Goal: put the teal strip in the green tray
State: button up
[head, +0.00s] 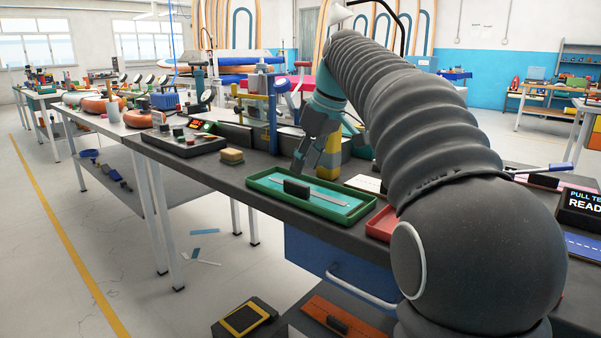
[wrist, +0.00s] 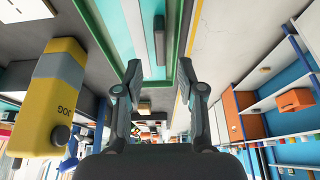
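The green tray (head: 258,186) lies on the dark bench, and its green rim (wrist: 184,28) also shows at the top of the wrist view. The teal strip (head: 338,206) lies flat inside the tray, with a grey band and a black block on it. It also shows in the wrist view (wrist: 120,25), with the black block towards the middle. My gripper (wrist: 160,72) is open, with nothing between its fingers. In the head view my gripper (head: 312,165) is above the tray's back edge, apart from the strip.
A red tray (head: 381,224) is right of the green tray. A tan block (head: 232,156) and a black tray (head: 186,146) of small parts lie to the left. A blue clamp stand (head: 271,115) rises behind.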

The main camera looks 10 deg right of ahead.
jog(key=p+v, duration=0.1)
jog(key=v, duration=0.6)
jog(key=shift+a, duration=0.1)
jog(key=s+a+f+m+t+h, duration=0.1)
jog(key=s+f+m, duration=0.6)
jog(key=s+f, duration=1.9)
jog(key=shift+s+a+f+t+h, duration=0.3)
jog(key=shift+a+f+t+h, duration=0.15)
jog(key=shift+a+h, duration=0.45)
